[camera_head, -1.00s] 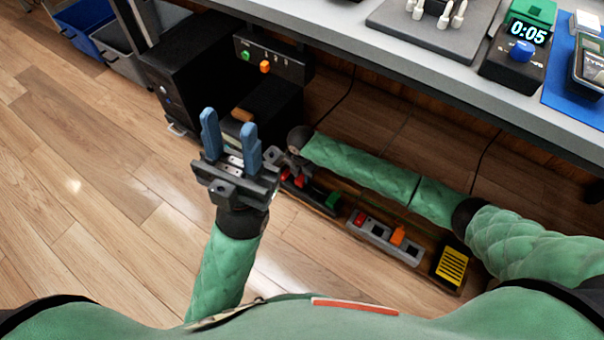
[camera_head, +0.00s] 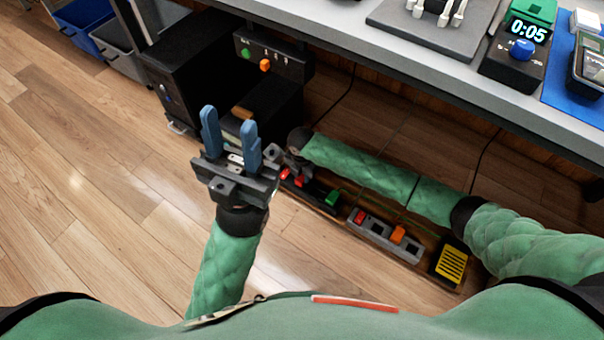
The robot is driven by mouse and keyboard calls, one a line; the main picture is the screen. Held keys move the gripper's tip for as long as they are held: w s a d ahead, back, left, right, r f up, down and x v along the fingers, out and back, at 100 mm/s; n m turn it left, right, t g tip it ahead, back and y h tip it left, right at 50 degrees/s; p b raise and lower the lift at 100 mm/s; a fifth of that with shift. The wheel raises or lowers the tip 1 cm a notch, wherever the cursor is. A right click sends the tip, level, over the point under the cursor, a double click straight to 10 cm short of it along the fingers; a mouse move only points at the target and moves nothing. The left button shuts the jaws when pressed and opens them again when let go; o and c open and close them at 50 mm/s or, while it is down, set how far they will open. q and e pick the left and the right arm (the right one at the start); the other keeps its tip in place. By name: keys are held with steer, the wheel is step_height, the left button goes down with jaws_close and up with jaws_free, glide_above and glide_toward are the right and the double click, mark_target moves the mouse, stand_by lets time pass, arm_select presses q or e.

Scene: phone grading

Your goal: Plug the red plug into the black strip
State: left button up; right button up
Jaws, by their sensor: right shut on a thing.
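My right gripper (camera_head: 289,169) reaches in from the right and points down over the strip's left end. It is shut on the red plug (camera_head: 298,181), which shows as a small red patch at the strip. The fingers are mostly hidden, so I cannot tell how deep the plug sits. A second red patch (camera_head: 285,174) shows beside it. My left gripper (camera_head: 229,128) is open and empty, fingers up, left of the strip.
A grey strip (camera_head: 376,240) with a red part and an orange plug (camera_head: 397,234) lies to the right. A black box with a yellow label (camera_head: 451,262) is beyond it. A black cabinet (camera_head: 190,70) stands behind. The bench edge (camera_head: 400,80) overhangs.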

steer(key=shift+f, duration=0.4)
steer(key=o, duration=1.2)
